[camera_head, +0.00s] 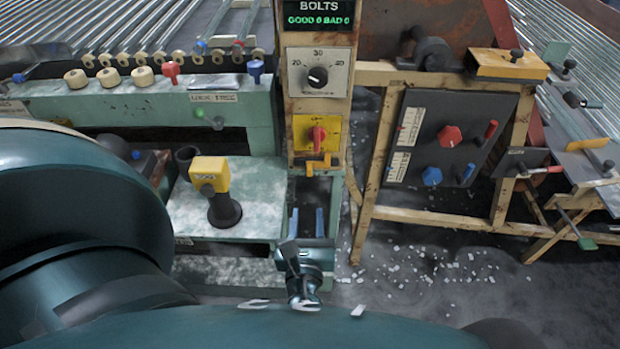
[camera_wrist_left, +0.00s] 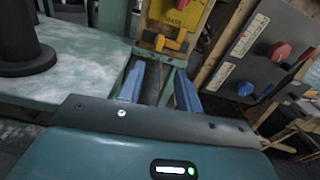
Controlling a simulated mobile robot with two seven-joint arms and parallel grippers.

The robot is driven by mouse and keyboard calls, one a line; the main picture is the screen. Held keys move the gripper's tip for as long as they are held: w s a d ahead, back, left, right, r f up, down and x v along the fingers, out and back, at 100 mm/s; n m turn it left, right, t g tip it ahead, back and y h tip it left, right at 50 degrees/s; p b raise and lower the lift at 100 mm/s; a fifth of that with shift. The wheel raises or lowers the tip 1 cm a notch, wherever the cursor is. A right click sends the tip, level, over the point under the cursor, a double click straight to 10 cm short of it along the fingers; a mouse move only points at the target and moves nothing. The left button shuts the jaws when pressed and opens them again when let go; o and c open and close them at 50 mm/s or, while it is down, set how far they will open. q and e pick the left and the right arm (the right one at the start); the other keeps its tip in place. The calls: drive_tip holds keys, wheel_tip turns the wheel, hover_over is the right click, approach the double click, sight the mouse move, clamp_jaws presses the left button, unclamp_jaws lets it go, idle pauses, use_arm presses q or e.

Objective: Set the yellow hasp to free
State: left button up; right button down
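The yellow hasp (camera_head: 318,166) is a small orange-yellow piece on the wooden post, just below a yellow plate with a red knob (camera_head: 318,134). In the left wrist view the hasp (camera_wrist_left: 165,43) is ahead, beyond the fingertips. My left gripper (camera_head: 306,212) is below the hasp in the head view, with its two blue fingers apart. In the left wrist view the left gripper (camera_wrist_left: 162,70) is open with nothing between its fingers, apart from the hasp. My right gripper is not in view.
A yellow box on a black stand (camera_head: 216,188) stands on the green bench to the left. A dark panel (camera_head: 452,139) with red and blue knobs is at the right. A dial (camera_head: 317,76) sits higher on the post. White bits litter the floor.

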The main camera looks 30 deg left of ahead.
sight(309, 170)
use_arm(q)
drive_tip(key=shift+m+y, duration=0.3)
drive_tip(key=x, duration=1.3)
drive_tip(key=shift+w+r, duration=0.25)
drive_tip(key=shift+r, duration=0.05)
drive_tip(key=shift+c, duration=0.5)
drive_tip(key=shift+d, duration=0.1)
clamp_jaws()
